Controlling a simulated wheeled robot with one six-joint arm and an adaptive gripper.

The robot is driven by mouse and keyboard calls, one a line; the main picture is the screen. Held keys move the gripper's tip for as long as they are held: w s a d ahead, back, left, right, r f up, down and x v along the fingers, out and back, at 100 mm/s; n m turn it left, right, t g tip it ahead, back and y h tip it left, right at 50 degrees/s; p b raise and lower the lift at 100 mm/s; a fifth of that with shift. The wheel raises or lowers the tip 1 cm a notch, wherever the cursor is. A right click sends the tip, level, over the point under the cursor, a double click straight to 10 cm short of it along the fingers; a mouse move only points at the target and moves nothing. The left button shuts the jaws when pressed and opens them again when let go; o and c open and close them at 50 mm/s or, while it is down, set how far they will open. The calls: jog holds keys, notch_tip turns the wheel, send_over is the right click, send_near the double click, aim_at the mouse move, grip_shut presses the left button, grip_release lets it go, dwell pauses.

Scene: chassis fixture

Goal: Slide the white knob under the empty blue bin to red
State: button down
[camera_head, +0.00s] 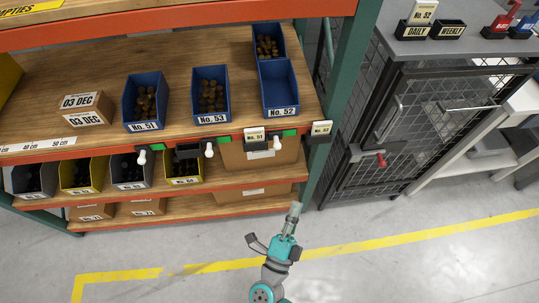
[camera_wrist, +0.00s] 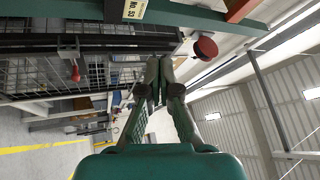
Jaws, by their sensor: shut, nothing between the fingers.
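The empty blue bin (camera_head: 278,88), labelled No. 52, stands at the front right of the wooden shelf, with its floor bare. Below it on the shelf's front edge a white knob (camera_head: 277,143) hangs, with a green strip (camera_head: 289,133) showing to its upper right. No red shows beside this knob. My gripper (camera_head: 295,208) is shut and empty, below and a little right of the knob, clear of the shelf. In the wrist view my gripper (camera_wrist: 154,78) has its fingers together; the knob and bin are not seen there.
Blue bins No. 51 (camera_head: 146,101) and No. 53 (camera_head: 210,95) hold brown parts and have their own white knobs (camera_head: 142,157) and (camera_head: 208,149). A card holder (camera_head: 254,137) sits left of the knob, another (camera_head: 320,130) right. A green post (camera_head: 345,80) stands right.

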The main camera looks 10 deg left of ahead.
jog(key=a+f+m+g, duration=0.1)
jog(key=a+m, duration=0.1)
jog(key=a, duration=0.4)
jog(key=w+a+f+m+g+h, duration=0.1)
jog(key=a+m, duration=0.1)
jog(key=a, duration=0.4)
jog(key=shift+w+a+f+g, duration=0.3)
jog(key=shift+a, duration=0.05)
send_near(276, 142)
jog(key=x, duration=0.5)
jog(key=shift+w+d+f, duration=0.1)
jog(key=shift+d+f, duration=0.25)
jog(key=shift+d, duration=0.05)
jog(key=shift+w+d, duration=0.25)
jog(key=shift+d, duration=0.55)
jog(key=shift+w+d, duration=0.2)
jog(key=shift+d, duration=0.6)
jog(key=shift+w+d, duration=0.25)
jog(key=shift+d, duration=0.55)
jog(key=shift+s, duration=0.15)
